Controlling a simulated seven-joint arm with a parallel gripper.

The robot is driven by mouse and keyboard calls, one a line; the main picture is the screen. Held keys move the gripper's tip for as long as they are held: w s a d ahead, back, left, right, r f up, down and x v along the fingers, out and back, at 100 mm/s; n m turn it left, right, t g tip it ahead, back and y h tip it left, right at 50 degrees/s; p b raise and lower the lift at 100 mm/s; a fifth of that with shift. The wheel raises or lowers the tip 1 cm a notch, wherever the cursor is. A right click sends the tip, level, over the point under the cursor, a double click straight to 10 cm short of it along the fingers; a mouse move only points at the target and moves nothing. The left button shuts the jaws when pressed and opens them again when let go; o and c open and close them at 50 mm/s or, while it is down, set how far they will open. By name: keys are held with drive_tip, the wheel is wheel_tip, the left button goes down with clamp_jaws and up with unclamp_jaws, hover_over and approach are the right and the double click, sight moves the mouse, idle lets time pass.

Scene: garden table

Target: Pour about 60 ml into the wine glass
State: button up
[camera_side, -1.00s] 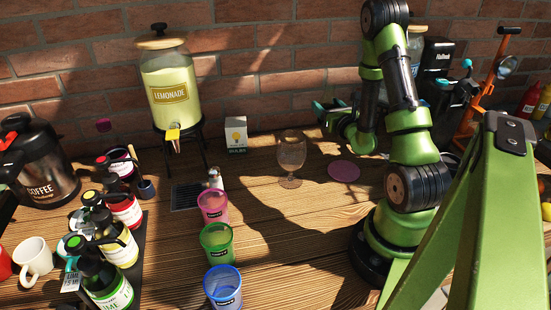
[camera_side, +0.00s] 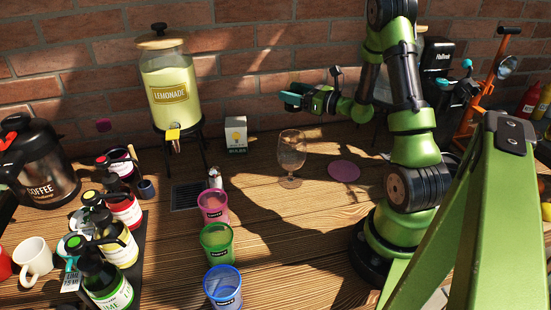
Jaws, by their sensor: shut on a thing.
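The wine glass (camera_side: 291,153) stands upright on the wooden table in the middle of the view. It is clear with a faint brownish tint; I cannot tell whether any liquid is in it. My gripper (camera_side: 291,98) shows teal fingertips and reaches left, appearing above the glass in the picture and apart from it. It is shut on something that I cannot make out. A lemonade dispenser (camera_side: 171,92) with a yellow tap (camera_side: 173,134) stands on a black stand to the left, near the brick wall.
Pink (camera_side: 213,206), green (camera_side: 217,243) and blue (camera_side: 223,288) cups stand in a row at front. Several pump bottles and a coffee flask (camera_side: 42,165) are at left. A bulb box (camera_side: 236,134) stands behind. A pink coaster (camera_side: 344,171) lies right of the glass.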

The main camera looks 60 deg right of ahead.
sight(289, 108)
drive_tip(key=a+n+g+y, duration=0.1)
drive_tip(key=a+n+y, duration=0.1)
drive_tip(key=y, duration=0.1)
drive_tip(key=s+a+f+n+g+y, duration=0.1)
drive_tip(key=n+g+y, duration=0.1)
drive_tip(key=n+y, duration=0.1)
drive_tip(key=a+f+n+g+y, duration=0.1)
drive_tip(key=a+n+y, duration=0.1)
drive_tip(key=y, duration=0.3)
drive_tip(key=shift+s+a+n, duration=0.25)
drive_tip(key=shift+a+n, duration=0.1)
drive_tip(key=shift+n, duration=0.15)
drive_tip(key=shift+s+d+f+n+g+y, duration=0.15)
drive_tip(key=shift+s+f+n+g+y, duration=0.9)
drive_tip(key=shift+s+n+g, duration=0.6)
drive_tip(key=shift+s+d+f+n+g+y, duration=0.15)
drive_tip(key=shift+s+f+n+g+y, duration=1.05)
drive_tip(key=shift+g, duration=0.9)
drive_tip(key=shift+s+d+f+n+g+y, duration=0.15)
drive_tip(key=shift+s+f+n+g+y, duration=0.9)
drive_tip(key=shift+s+g, duration=0.7)
drive_tip(key=shift+w+a+r+h, duration=0.1)
drive_tip(key=shift+r+h, duration=0.15)
drive_tip(key=shift+h, duration=0.15)
